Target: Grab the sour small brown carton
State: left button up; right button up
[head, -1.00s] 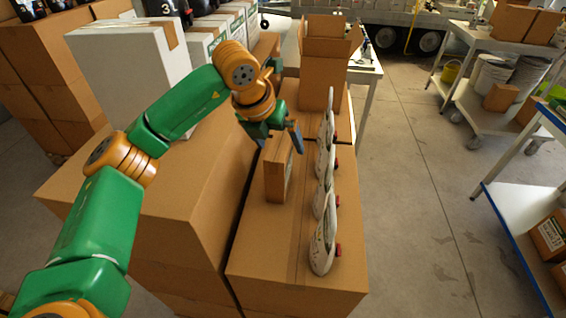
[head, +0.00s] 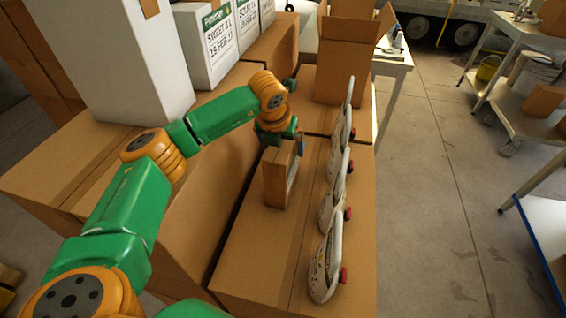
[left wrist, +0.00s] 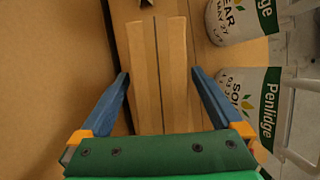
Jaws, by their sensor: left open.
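A small brown carton (head: 277,178) stands upright on the large brown box (head: 245,255) in the head view. Its text cannot be read from here. In the left wrist view, the carton's top (left wrist: 158,75) with a centre seam lies between my two blue fingers. My left gripper (head: 283,147) is open directly over the carton, one finger on either side of its top. I cannot tell whether the fingers touch it. The carton's upper part is partly hidden by the gripper in the head view. My right gripper is not in view.
Several white containers with red caps (head: 325,262) stand in a row close to the carton's right. A taller brown box (head: 342,75) with open flaps stands behind. White cartons (head: 207,55) stand at the back left.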

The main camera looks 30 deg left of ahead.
pick_arm(q)
jog(key=shift+f, duration=0.15)
jog(key=shift+s, duration=0.15)
jog(key=shift+f+b, duration=0.2)
jog(key=shift+b, duration=0.25)
jog(key=shift+r, duration=0.1)
grip_shut()
dwell(0.3)
